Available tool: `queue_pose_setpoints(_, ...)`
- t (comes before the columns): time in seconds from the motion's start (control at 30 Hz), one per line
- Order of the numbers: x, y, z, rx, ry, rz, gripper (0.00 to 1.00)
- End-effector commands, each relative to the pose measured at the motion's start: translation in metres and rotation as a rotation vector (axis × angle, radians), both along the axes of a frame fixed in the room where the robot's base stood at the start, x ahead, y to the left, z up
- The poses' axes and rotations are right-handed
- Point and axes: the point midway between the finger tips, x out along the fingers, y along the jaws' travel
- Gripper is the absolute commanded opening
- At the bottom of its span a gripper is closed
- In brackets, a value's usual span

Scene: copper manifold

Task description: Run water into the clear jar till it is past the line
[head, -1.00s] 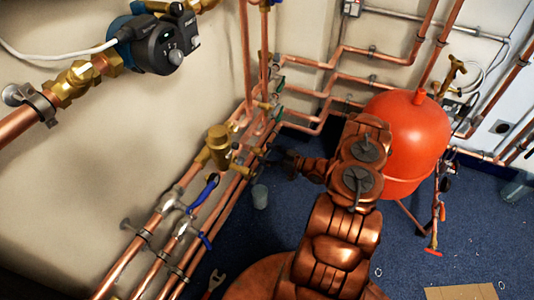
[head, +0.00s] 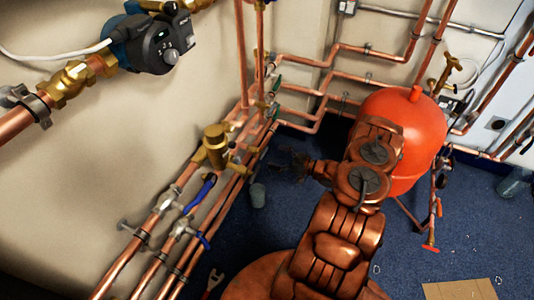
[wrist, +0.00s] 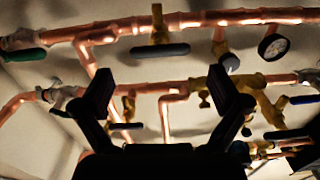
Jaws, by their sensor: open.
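A small grey, see-through-looking cup (head: 258,195) stands on the blue floor beside the low copper pipes. A clear container (head: 515,182) is at the far right edge; I cannot tell which of the two is the jar, and no line or water level shows. My gripper (head: 289,164) is open and empty, above and right of the grey cup, apart from the pipes. In the wrist view the two dark fingers (wrist: 164,92) are spread below copper pipes with brass fittings.
Copper pipes (head: 240,190) run along the left wall, with blue lever handles (head: 200,193) and a brass fitting (head: 216,145). A red tank (head: 415,130) stands behind my arm. A pressure gauge (wrist: 273,47) hangs in the wrist view. Cardboard (head: 460,290) lies on the floor.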

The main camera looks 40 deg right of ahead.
Motion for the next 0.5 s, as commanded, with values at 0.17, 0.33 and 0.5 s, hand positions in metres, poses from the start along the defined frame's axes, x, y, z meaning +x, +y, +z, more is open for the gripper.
queue_pose_setpoints(0.17, -0.029, -0.018, 0.0, 0.001, 0.0, -0.003, 0.98)
queue_pose_setpoints(0.33, -0.048, -0.029, 0.0, 0.0, -0.001, -0.002, 0.98)
queue_pose_setpoints(0.5, -0.057, -0.034, 0.0, 0.001, -0.001, 0.0, 0.98)
